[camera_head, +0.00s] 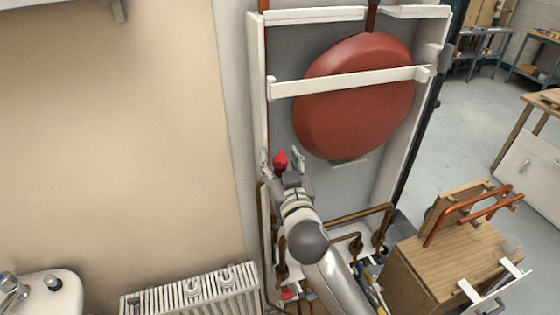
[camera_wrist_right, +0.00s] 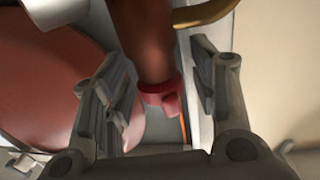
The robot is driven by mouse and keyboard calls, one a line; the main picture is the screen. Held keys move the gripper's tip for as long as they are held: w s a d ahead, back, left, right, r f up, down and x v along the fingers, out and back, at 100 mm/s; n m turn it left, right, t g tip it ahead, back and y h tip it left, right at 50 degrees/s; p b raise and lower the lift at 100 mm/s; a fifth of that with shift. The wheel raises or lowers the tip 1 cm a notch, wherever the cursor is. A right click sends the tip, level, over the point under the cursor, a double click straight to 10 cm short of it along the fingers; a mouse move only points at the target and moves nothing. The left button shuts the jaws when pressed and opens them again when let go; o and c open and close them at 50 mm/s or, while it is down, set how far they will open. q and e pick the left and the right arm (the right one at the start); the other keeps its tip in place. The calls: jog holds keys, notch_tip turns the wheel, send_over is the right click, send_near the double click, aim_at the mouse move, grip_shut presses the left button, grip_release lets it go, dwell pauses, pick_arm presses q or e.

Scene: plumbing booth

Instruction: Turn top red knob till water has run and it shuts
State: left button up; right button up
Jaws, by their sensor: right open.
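The top red knob (camera_head: 281,160) is on the left side of the white frame, beside the red round tank (camera_head: 355,97). My right gripper (camera_head: 289,167) reaches up to it from below. In the right wrist view the red knob (camera_wrist_right: 166,99) lies between the spread fingers of my right gripper (camera_wrist_right: 160,88), with a gap on both sides. A brown pipe (camera_wrist_right: 145,38) runs to the knob there. The gripper is open. A second red part (camera_head: 288,294) shows low by the pipes, partly hidden by my arm. No running water can be seen. My left gripper is not in view.
A white frame bar (camera_head: 345,82) crosses the tank. Copper pipes (camera_head: 362,216) run below it. A white radiator (camera_head: 190,290) and a basin (camera_head: 45,293) stand at lower left. A wooden box (camera_head: 450,262) with copper pipe pieces stands at lower right.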

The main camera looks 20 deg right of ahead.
jog(key=shift+c, duration=0.2)
jog(key=c, duration=1)
jog(key=shift+r+n+y+p, duration=0.15)
jog(key=shift+n+y+p, duration=0.35)
jog(key=shift+y+p, duration=0.3)
jog(key=n+y+p, duration=0.2)
jog(key=shift+d+y, duration=0.1)
jog(key=shift+y, duration=0.3)
jog(key=shift+n+g+y+p, duration=0.6)
jog(key=shift+n+y, duration=0.4)
jog(key=shift+y, duration=0.7)
jog(key=shift+n+y, duration=0.4)
jog(key=shift+y, duration=0.2)
jog(key=o, duration=1)
